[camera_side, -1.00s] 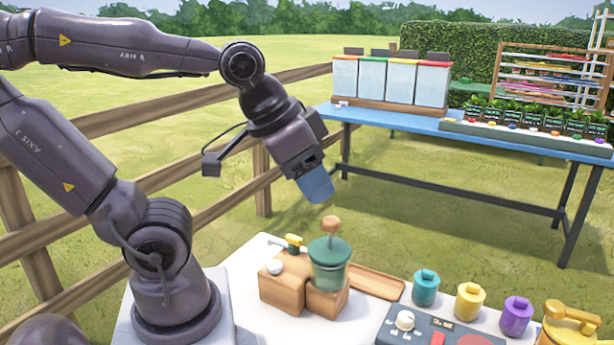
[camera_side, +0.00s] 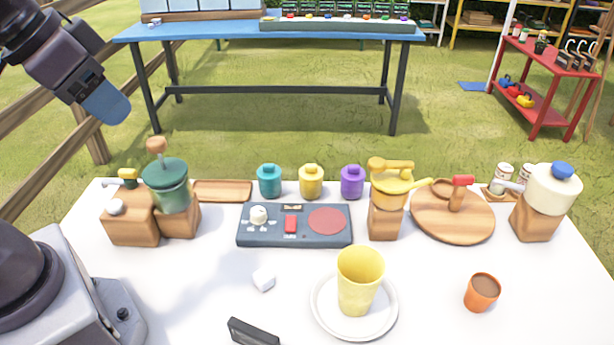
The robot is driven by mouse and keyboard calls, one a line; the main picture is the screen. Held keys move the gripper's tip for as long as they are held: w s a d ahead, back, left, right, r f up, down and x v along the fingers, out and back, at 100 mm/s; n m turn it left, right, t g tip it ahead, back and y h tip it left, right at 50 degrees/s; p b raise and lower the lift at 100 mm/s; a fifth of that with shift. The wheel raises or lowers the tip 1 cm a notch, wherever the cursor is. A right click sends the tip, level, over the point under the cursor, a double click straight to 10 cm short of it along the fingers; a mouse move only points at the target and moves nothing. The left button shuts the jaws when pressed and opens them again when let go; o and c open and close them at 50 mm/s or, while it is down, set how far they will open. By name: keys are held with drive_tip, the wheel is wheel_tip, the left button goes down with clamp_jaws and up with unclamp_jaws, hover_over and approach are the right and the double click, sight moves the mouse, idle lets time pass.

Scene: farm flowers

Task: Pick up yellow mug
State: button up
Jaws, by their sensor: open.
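The yellow mug (camera_side: 358,281) is a tall yellow cup. It stands upright on a white saucer (camera_side: 388,318) near the front middle of the white table. My gripper (camera_side: 108,106) is at the upper left with blue fingers pointing down and to the right. It is far from the mug, above and beyond the table's back left corner. It is open, and I see nothing held in it.
A green grinder (camera_side: 166,187) stands at the table's left. A dark control panel (camera_side: 292,226), small jars (camera_side: 310,182), a yellow grinder (camera_side: 391,188) and a cream pot (camera_side: 552,188) line the back.

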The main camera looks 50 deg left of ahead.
idle(0.4)
drive_tip(key=o, duration=0.7)
